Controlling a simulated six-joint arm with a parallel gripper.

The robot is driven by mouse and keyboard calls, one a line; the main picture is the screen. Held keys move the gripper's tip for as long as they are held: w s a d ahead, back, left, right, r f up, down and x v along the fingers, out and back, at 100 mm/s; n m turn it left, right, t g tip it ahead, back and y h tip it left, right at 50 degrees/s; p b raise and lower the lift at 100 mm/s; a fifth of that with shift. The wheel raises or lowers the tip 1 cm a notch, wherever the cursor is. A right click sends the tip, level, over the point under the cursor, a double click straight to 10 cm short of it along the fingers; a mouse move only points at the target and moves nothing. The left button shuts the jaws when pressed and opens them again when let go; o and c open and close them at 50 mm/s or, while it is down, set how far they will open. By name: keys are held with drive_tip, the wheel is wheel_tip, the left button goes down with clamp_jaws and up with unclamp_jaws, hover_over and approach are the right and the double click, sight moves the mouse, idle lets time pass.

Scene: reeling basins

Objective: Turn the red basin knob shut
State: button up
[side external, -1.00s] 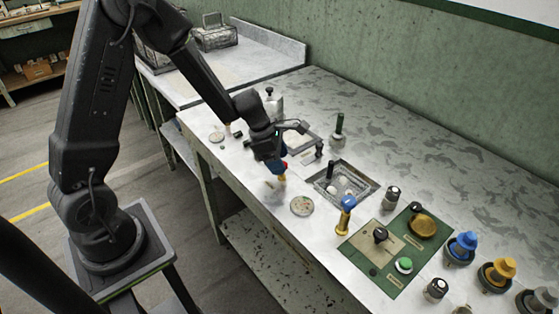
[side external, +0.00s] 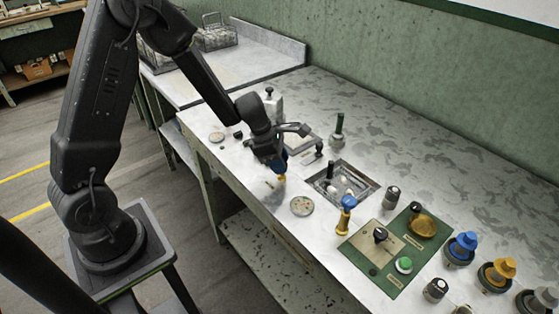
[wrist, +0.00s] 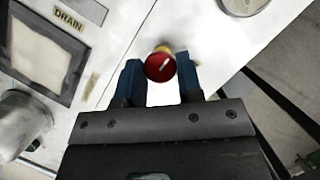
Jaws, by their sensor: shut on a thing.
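The red basin knob (wrist: 160,67) shows in the wrist view as a round red cap with a short white line slanting up to the right. A brass-coloured part shows just behind it. My gripper (wrist: 160,76) has its two blue fingers on either side of the knob, shut on it. In the side view my gripper (side external: 280,164) points down at the bench's front edge. There the fingers hide the red cap, and only the brass stem (side external: 281,178) shows below them.
A sunken basin (side external: 318,184) with pale lumps lies to the right, with a round disc (side external: 302,206) in front. A blue-topped brass knob (side external: 346,212) and a green control panel (side external: 385,275) stand further right. A DRAIN label (wrist: 68,20) borders a basin in the wrist view.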

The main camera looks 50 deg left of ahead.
drive_tip(key=shift+m, duration=0.3)
drive_tip(key=m, duration=0.2)
drive_tip(key=m+g+h, duration=0.1)
drive_tip(key=m, duration=0.1)
drive_tip(key=shift+w+a+g, duration=0.1)
drive_tip(key=shift+w+g, duration=0.05)
drive_tip(key=shift+g, duration=0.15)
drive_tip(key=m+g, duration=0.1)
drive_tip(key=m, duration=0.3)
drive_tip(key=shift+w+m+g, duration=0.1)
drive_tip(key=shift+m+g, duration=0.3)
drive_tip(key=m+g, duration=0.1)
drive_tip(key=m, duration=0.3)
drive_tip(key=shift+w+m+g, duration=0.1)
drive_tip(key=shift+m+g, duration=0.2)
drive_tip(key=shift+g, duration=0.1)
drive_tip(key=shift+m+g+y, duration=0.4)
drive_tip(key=shift+m+g, duration=0.2)
drive_tip(key=shift+m, duration=1.3)
drive_tip(key=o, duration=0.9)
